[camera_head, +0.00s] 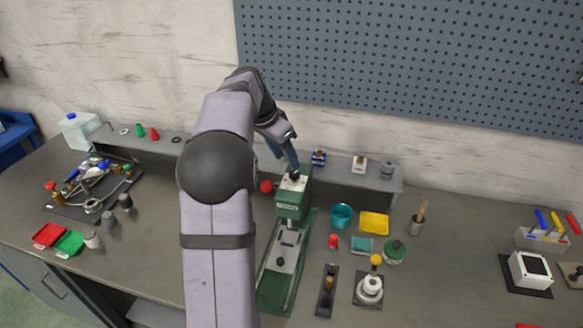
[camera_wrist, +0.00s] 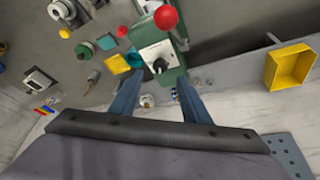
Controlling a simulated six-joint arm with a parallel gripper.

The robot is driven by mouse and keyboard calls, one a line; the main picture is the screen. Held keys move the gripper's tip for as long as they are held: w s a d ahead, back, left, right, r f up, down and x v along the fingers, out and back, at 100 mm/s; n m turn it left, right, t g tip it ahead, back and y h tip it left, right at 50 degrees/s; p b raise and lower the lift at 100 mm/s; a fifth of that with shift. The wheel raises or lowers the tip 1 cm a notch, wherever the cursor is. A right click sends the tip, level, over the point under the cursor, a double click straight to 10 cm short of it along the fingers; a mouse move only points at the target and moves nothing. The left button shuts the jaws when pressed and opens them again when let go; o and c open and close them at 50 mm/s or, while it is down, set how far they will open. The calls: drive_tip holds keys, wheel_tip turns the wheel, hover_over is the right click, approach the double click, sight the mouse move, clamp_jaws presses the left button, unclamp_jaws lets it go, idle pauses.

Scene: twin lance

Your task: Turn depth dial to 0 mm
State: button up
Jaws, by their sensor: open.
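The green press-like machine (camera_head: 291,205) stands on the bench with a pale plate on top of its head. On that plate is a small black dial (camera_wrist: 159,66) with a light pointer mark; the scale is too small to read. My gripper (camera_wrist: 158,80) is open, its two blue fingers apart. In the wrist view the dial shows between and just beyond the fingertips; contact cannot be told. In the head view my gripper (camera_head: 293,167) is right above the machine's head, and the dial is mostly hidden by the fingers.
A red ball knob (camera_head: 266,186) sticks out beside the machine's head. A teal bowl (camera_head: 341,216), a yellow tray (camera_head: 374,223) and several small parts stand to the right. A raised shelf (camera_head: 350,177) runs behind. Red and green trays (camera_head: 68,242) lie at left.

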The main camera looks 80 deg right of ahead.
sight(294, 173)
drive_tip(key=shift+p+x, duration=1.25)
drive_tip(key=shift+x, duration=2.1)
drive_tip(key=c, duration=1)
